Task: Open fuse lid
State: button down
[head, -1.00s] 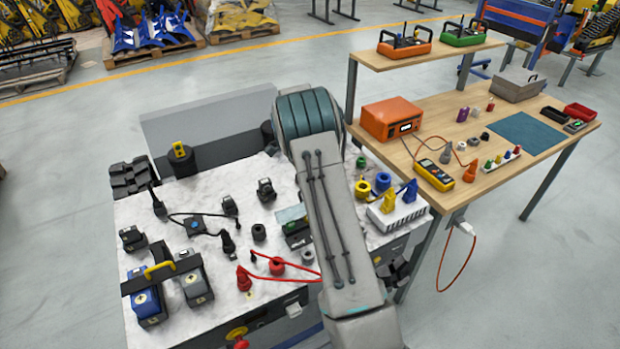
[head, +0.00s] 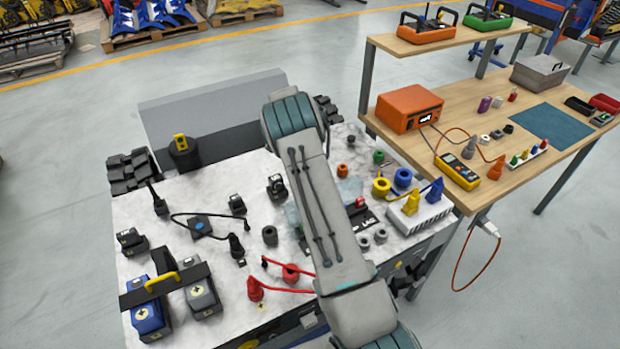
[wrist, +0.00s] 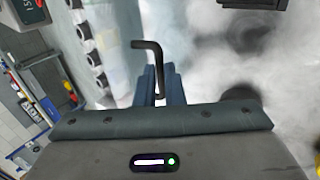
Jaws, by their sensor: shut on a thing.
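My gripper (wrist: 161,85) shows in the wrist view with its two blue-grey fingers close together. They are shut on a black bent handle (wrist: 151,46), which rises between them. A pale, see-through lid (wrist: 123,45) lies left of the handle. Several round grey-and-black parts (wrist: 88,42) sit in a row beside it. In the head view my arm hides the gripper and most of the dark fuse box (head: 366,220). A pale bluish sheet, apparently the lid (head: 349,189), shows right of my arm. Its exact tilt cannot be told.
The white marbled carrier top (head: 185,225) holds a black cable, red plugs (head: 290,272) and a battery pair with a yellow handle (head: 160,283). A white block with yellow and blue plugs (head: 420,215) stands close right. A wooden bench (head: 480,200) stands beyond.

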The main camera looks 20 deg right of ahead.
jog(key=shift+w+f, duration=0.15)
jog(key=c, duration=2)
grip_release()
jog(key=shift+w, duration=0.1)
jog(key=o, duration=0.5)
jog(key=shift+a, duration=0.1)
jog(key=p+v, duration=0.4)
jog(key=v, duration=1)
